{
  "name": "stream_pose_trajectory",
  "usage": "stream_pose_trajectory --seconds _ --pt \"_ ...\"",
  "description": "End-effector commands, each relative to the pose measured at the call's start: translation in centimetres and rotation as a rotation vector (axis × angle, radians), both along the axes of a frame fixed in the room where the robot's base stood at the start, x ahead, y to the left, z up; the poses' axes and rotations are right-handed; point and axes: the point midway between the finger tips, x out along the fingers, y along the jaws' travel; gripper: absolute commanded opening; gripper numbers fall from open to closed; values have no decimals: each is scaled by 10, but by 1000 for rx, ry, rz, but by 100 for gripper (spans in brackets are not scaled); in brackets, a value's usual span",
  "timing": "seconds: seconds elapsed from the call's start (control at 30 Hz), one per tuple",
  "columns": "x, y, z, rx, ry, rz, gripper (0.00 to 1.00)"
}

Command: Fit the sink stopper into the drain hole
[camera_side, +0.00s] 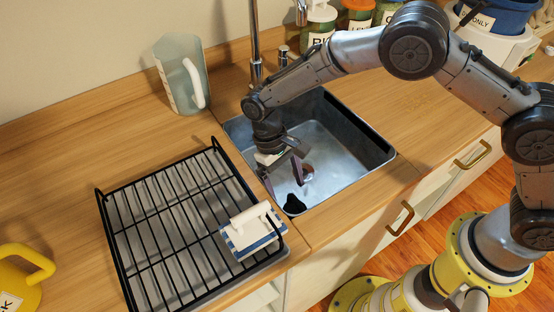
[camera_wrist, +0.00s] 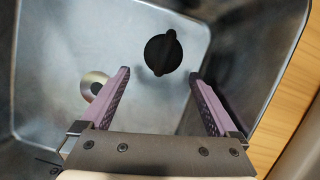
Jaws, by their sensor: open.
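The black sink stopper (camera_side: 293,204) lies on the sink floor near the front left corner in the side view. In the wrist view the stopper (camera_wrist: 162,53) is a dark disc with small tabs, ahead of and between the fingertips. The metal drain (camera_wrist: 93,82) shows at left in the wrist view, partly covered by the left finger. In the side view the drain (camera_side: 308,173) is beside the fingers, partly hidden. My gripper (camera_side: 283,178) points down into the sink, open and empty. Its purple-grey fingers (camera_wrist: 160,74) are apart, with bare sink between them.
The steel sink (camera_side: 350,150) has raised walls around the gripper. A clear pitcher (camera_side: 180,75) and the faucet (camera_side: 255,40) stand behind.

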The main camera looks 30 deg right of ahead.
Motion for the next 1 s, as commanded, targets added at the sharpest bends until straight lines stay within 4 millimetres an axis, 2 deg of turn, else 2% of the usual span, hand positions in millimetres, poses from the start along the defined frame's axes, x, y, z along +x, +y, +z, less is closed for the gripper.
stream_pose_trajectory --seconds 0.03,0.2,0.43,0.63,1.0 --pt "6 4 14 7 -10 -1 100" --pt "18 8 51 11 -13 -1 100" --pt "29 12 87 13 -12 -1 100" --pt "32 13 99 13 -10 -1 100" --pt "32 13 100 14 -11 -2 100"
